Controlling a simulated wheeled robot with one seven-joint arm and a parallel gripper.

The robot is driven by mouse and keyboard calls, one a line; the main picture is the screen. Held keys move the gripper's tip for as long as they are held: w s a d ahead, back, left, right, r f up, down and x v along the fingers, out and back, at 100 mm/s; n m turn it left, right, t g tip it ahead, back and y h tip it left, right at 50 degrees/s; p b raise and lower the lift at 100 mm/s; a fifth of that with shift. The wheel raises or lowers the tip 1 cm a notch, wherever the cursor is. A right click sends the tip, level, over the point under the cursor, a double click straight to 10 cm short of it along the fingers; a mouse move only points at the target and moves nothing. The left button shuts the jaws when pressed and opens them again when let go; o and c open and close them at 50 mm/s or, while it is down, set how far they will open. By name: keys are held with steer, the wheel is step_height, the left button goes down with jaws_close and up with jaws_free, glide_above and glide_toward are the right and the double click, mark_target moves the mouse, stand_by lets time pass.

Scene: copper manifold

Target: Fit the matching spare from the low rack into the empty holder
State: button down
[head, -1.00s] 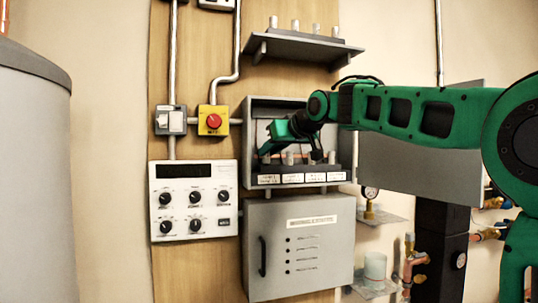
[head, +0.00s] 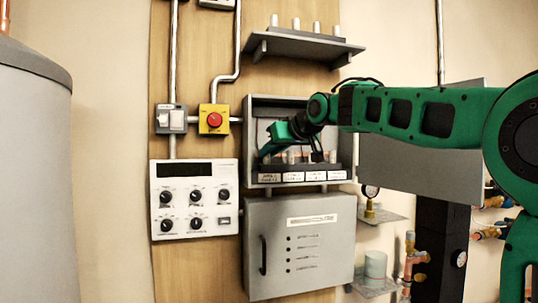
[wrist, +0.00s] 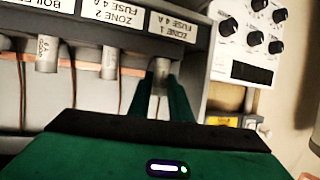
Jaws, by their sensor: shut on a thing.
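The open grey fuse box (head: 348,140) on the wall holds a dark holder strip with white labels (head: 301,177). My gripper (head: 268,156) reaches into the box at the strip's left end. In the wrist view my gripper (wrist: 162,88) is shut on a pale cylindrical fuse (wrist: 161,70). That fuse is at the label reading ZONE 1 FUSE 4 A (wrist: 164,40); whether it is fully seated I cannot tell. A fuse at ZONE 2 (wrist: 109,62) and another beyond it (wrist: 47,53) stand in the strip.
A grey shelf (head: 305,46) above the box carries several pale cylinders. A control panel with knobs (head: 195,200) and a yellow box with a red button (head: 214,119) are to the left. A closed cabinet (head: 300,245) is below. The open door (head: 420,170) is at right.

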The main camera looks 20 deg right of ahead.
steer(key=shift+f, duration=0.65)
steer(key=c, duration=1.5)
jaws_free()
steer(key=shift+c, duration=0.2)
steer(key=v, duration=1)
steer(key=shift+s, duration=0.3)
steer(key=shift+d, duration=0.2)
